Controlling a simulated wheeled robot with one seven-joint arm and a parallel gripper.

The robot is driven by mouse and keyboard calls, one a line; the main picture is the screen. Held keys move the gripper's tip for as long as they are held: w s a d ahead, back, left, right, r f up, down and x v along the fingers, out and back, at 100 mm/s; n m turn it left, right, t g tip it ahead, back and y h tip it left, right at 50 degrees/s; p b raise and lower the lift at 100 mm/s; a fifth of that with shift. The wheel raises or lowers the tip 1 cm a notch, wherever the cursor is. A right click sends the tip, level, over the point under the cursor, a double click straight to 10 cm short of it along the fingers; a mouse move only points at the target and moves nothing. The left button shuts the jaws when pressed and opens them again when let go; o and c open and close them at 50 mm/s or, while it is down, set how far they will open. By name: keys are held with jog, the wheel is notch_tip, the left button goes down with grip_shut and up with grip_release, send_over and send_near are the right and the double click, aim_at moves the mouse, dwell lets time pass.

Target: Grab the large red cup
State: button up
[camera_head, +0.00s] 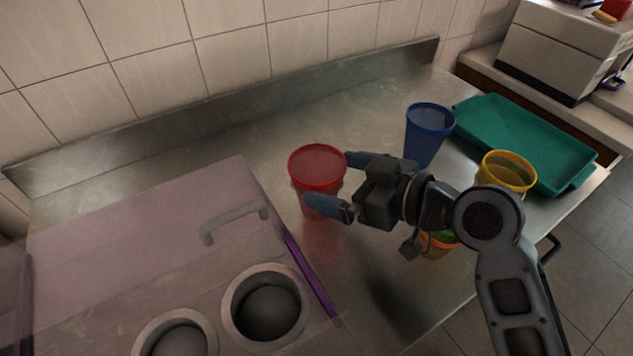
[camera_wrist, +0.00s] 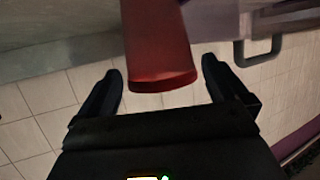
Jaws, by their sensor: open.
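The large red cup (camera_head: 318,172) stands upright on the steel counter (camera_head: 300,262), left of my gripper. My gripper (camera_head: 337,181) is open, with one finger at the cup's right rear side and the other in front of its lower part. In the wrist view the red cup (camera_wrist: 158,50) shows upside down, between and just beyond the two open fingertips of my gripper (camera_wrist: 163,78). Part of the cup's lower right side is hidden by the front finger in the head view. I cannot tell whether either finger touches the cup.
A blue cup (camera_head: 428,138) stands behind my gripper, a yellow cup (camera_head: 504,180) to the right. An orange cup (camera_head: 436,250) is partly hidden below my arm. A green tray (camera_head: 480,103) lies at the back right. A lidded unit with a handle (camera_head: 235,221) and round wells is at left.

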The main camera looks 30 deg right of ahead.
aim_at(300, 172)
jog(key=p+x, duration=0.1)
jog(key=x, duration=0.4)
jog(key=shift+f, duration=0.2)
jog(key=shift+s, duration=0.1)
jog(key=c, duration=0.6)
